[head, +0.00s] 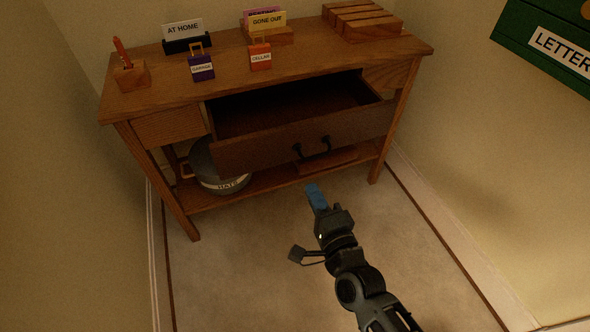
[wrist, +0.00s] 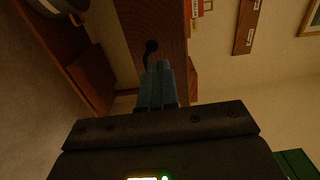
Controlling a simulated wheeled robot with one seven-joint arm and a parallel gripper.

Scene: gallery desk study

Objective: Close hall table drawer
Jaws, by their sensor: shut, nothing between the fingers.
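The wooden hall table (head: 300,55) stands against the back wall. Its wide middle drawer (head: 262,138) is pulled out and looks empty inside. A dark curved handle (head: 316,148) sits on the drawer front. My gripper (head: 314,192) is in front of and below the drawer front in the head view, with its blue fingers shut and nothing between them. In the wrist view the blue fingers (wrist: 157,80) point toward the drawer front (wrist: 155,30), near the dark handle (wrist: 150,47). I cannot tell whether they touch it.
A grey container labelled HATS (head: 222,183) stands on the lower shelf. The tabletop holds an AT HOME sign (head: 184,30), a GONE OUT sign (head: 267,20), two luggage-like tags and wooden blocks (head: 360,18). A green LETTERS box (head: 545,35) is at upper right. The carpet (head: 410,240) is clear.

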